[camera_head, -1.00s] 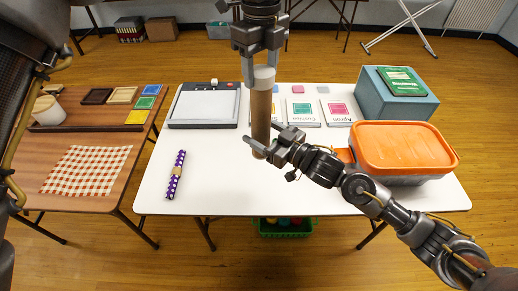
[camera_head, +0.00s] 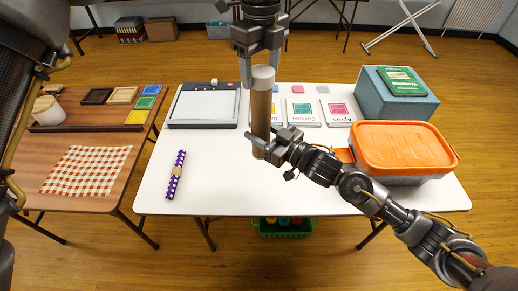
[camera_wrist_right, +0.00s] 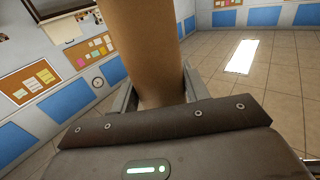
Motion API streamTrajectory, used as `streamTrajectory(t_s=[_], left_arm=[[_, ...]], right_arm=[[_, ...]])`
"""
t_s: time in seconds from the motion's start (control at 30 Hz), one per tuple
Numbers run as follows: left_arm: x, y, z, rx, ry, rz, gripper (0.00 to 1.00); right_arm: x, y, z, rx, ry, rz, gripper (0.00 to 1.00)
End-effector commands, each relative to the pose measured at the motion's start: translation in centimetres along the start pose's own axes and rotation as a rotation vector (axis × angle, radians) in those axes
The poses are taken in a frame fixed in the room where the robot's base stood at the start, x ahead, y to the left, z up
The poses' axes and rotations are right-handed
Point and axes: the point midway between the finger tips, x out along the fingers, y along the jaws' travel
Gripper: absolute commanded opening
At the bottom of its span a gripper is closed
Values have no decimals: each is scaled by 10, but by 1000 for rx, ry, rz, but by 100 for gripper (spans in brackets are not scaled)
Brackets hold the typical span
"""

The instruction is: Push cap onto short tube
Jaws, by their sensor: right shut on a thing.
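A brown cardboard tube (camera_head: 261,110) stands nearly upright in the air over the white table. A whitish cap (camera_head: 263,73) shows at its top end; whether it is fully seated is too small to tell. My right gripper (camera_head: 262,143) is shut on the tube near its lower end. In the right wrist view the tube (camera_wrist_right: 147,50) rises between the fingers. My left gripper (camera_head: 261,72) points down at the cap from above, its fingers apart at the cap's sides. I cannot tell whether they touch it.
A flat grey-white device (camera_head: 204,105) and cards (camera_head: 341,112) lie behind. An orange-lidded box (camera_head: 402,148) and a blue-grey box (camera_head: 396,100) stand right. The front middle is clear.

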Motion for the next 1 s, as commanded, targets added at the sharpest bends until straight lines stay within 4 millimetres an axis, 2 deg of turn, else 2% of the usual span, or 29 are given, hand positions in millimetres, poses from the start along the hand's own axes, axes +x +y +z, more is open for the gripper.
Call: streamTrajectory(t_s=[0.03,0.1,0.43,0.57,0.77,1.0], left_arm=[[0,0,0,0,0,0,69],[0,0,0,0,0,0,78],[-3,0,0,0,-2,-1,79],[-19,-1,0,-1,-3,-2,79],[-54,-1,0,-2,-6,-5,79],[-72,0,1,-2,-2,1,79]], right_arm=[[0,0,0,0,1,0,5],[0,0,-1,0,1,0,5],[0,0,-1,0,2,0,5],[0,0,-1,0,2,0,5],[0,0,-1,0,2,0,5],[0,0,-1,0,2,0,5]])
